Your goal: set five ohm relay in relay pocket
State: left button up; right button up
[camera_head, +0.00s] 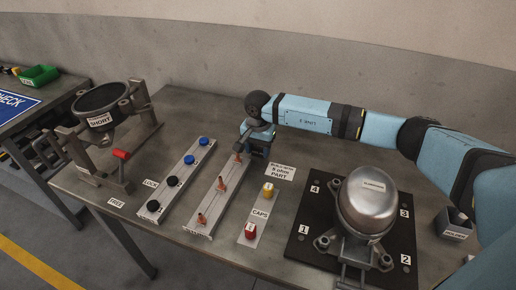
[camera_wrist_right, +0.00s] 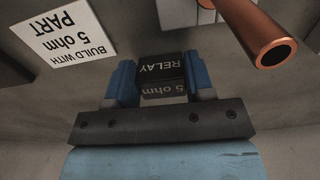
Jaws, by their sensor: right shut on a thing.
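My right gripper (camera_head: 257,150) is over the back of the table, just behind the sign. In the right wrist view its two blue fingers (camera_wrist_right: 161,84) are shut on a dark block, the five ohm relay (camera_wrist_right: 162,72). Its faces read "RELAY" and "5 ohm". In the head view the gripper largely hides the relay. The silver domed compressor (camera_head: 368,203) stands on a dark pallet (camera_head: 314,217) with numbered corners at the right. I cannot pick out the relay pocket for sure. My left gripper is not in view.
A "BUILD WITH 5 ohm PART" sign (camera_head: 279,173) lies before the gripper, near a caps strip (camera_head: 258,223). A rail with copper tubes (camera_head: 221,186) and a rail with blue and black knobs (camera_head: 178,176) lie left. A clamp stand (camera_head: 103,120) stands far left, a small dark bin (camera_head: 455,226) far right.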

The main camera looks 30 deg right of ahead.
jog(key=shift+f, duration=0.2)
jog(key=o, duration=0.9)
jog(key=shift+r, duration=0.1)
jog(key=shift+r, duration=0.15)
